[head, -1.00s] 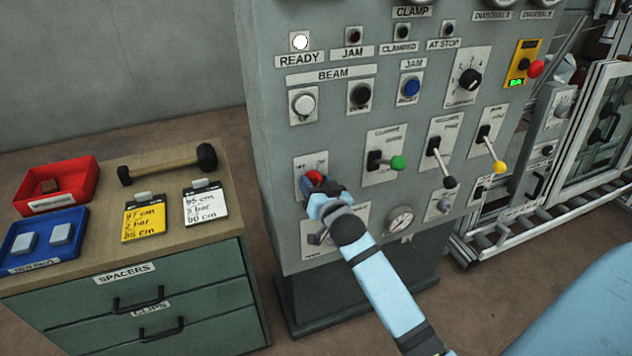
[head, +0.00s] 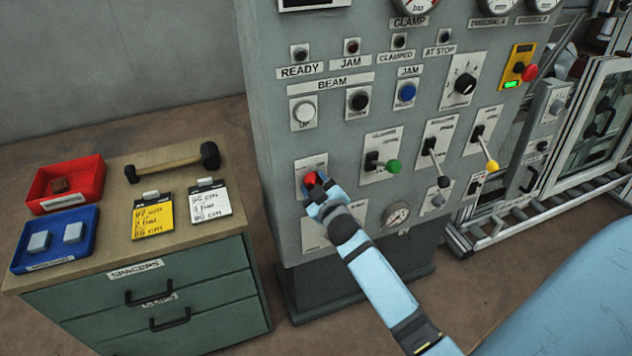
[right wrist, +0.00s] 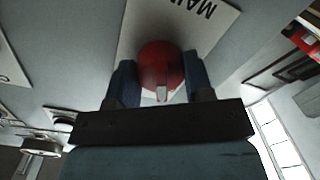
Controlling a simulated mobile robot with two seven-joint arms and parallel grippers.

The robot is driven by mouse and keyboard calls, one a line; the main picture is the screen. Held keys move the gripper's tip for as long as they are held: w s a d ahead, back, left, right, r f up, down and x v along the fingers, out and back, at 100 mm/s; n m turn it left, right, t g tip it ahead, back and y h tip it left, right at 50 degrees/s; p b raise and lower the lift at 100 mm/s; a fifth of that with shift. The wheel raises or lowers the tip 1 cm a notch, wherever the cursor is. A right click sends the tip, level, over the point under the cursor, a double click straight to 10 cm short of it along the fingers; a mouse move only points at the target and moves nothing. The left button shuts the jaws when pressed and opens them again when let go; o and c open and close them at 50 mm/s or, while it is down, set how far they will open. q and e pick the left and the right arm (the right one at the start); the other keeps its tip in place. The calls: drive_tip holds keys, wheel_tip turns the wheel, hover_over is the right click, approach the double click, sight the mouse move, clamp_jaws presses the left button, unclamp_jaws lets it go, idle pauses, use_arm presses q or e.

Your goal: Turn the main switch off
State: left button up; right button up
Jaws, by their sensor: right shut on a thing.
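The main switch is a red rotary knob (head: 311,180) on a white plate at the lower left of the grey panel. In the right wrist view the red knob (right wrist: 161,68) sits between my two fingers, with part of the plate's lettering, "MAI", beside it. My right gripper (head: 318,189) is shut on the knob and hides part of it. The READY lamp (head: 300,53) at the panel's upper left is dark. My left gripper does not show.
A green drawer cabinet (head: 105,312) at the left holds a red bin (head: 38,190), a blue bin (head: 88,222), a mallet (head: 170,161) and two note cards.

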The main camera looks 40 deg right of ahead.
drive_tip(key=shift+n, duration=0.5)
drive_tip(key=o, duration=0.9)
drive_tip(key=shift+s, duration=0.15)
drive_tip(key=v, duration=1.3)
drive_tip(key=shift+s+a+b, duration=0.1)
drive_tip(key=shift+s+b, duration=0.15)
drive_tip(key=shift+b, duration=0.15)
